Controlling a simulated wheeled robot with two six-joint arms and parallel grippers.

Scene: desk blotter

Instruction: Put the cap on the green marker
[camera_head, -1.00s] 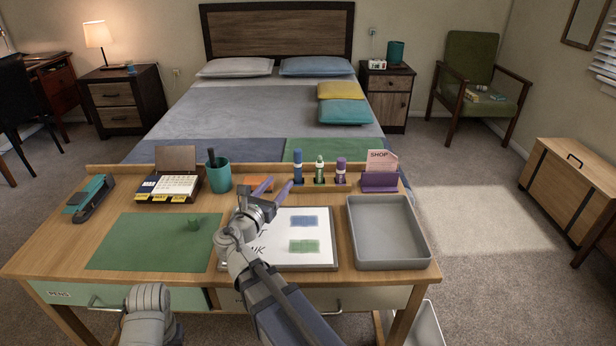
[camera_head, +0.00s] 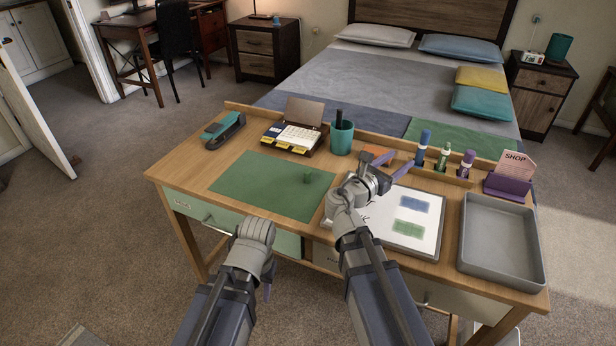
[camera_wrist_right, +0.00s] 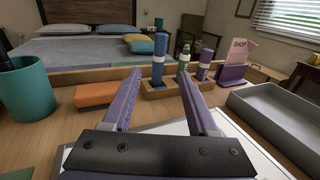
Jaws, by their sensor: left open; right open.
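The green marker (camera_head: 444,157) stands upright in the wooden holder between the blue and purple markers; it also shows in the right wrist view (camera_wrist_right: 184,62). A small green piece, apparently the cap (camera_head: 308,178), lies on the green blotter (camera_head: 262,190). My right gripper (camera_head: 402,163) is open and empty above the white board's far edge, pointing at the holder; its spread purple fingers show in the right wrist view (camera_wrist_right: 161,76). My left gripper (camera_head: 267,290) is low at the desk's front, apart from the cap; its fingers are mostly hidden by the wrist.
The blue marker (camera_head: 422,147) and purple marker (camera_head: 466,164) flank the green one. An orange block (camera_head: 377,156), teal cup (camera_head: 342,138), calendar (camera_head: 297,137) and stapler (camera_head: 223,129) stand along the back. A grey tray (camera_head: 500,267) is at right. The blotter is otherwise clear.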

